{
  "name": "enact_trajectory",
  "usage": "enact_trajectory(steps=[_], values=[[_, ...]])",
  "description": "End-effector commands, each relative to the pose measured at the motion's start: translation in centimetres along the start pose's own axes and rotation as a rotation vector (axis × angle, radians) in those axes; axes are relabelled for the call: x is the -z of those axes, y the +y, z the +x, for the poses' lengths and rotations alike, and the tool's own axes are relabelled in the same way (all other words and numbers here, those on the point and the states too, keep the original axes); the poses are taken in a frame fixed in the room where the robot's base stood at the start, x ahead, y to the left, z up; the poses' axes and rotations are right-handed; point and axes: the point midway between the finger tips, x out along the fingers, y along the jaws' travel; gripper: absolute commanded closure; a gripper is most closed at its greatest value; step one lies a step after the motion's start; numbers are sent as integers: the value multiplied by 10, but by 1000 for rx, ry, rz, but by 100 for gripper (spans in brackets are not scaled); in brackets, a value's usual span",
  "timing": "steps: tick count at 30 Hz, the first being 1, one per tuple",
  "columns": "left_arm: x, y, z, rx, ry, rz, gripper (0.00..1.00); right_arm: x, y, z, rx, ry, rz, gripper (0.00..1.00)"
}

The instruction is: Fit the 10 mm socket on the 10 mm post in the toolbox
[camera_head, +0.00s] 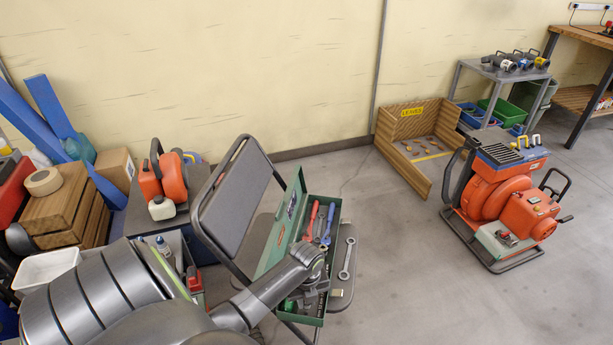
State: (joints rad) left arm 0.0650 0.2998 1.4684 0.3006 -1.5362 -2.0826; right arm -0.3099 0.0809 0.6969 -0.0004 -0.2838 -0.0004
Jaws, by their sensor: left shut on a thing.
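The green toolbox (275,243) stands open on a dark folding chair, its lid raised on the left side. Red and blue hand tools (320,222) lie in its far part. Small metal pieces lie in its near part, too small to tell apart, and I cannot make out the 10 mm post. My left arm reaches in from the lower left. My left gripper (312,284) is over the near part of the toolbox, pointing down. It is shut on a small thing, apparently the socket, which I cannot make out. My right gripper is not in view.
A wrench (347,259) lies on the chair seat right of the toolbox. The chair's backrest (235,205) rises behind the lid. An orange machine (507,205) and a wooden crate (418,140) stand on the floor at right. The floor between is clear.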

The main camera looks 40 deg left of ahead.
Motion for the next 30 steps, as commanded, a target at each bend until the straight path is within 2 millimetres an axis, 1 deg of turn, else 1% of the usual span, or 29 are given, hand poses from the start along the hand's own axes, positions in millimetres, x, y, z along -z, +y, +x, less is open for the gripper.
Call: enact_trajectory(steps=[1,8,13,17,24,30], values=[[0,0,7,0,0,0,100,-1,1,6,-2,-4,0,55],[0,0,21,0,0,-1,100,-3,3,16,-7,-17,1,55],[0,0,31,0,-1,-1,100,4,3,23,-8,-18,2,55],[0,0,36,0,0,-1,100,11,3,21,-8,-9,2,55],[0,0,44,0,0,-1,100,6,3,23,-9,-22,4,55],[0,0,46,0,-1,-1,100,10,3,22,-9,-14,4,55]])
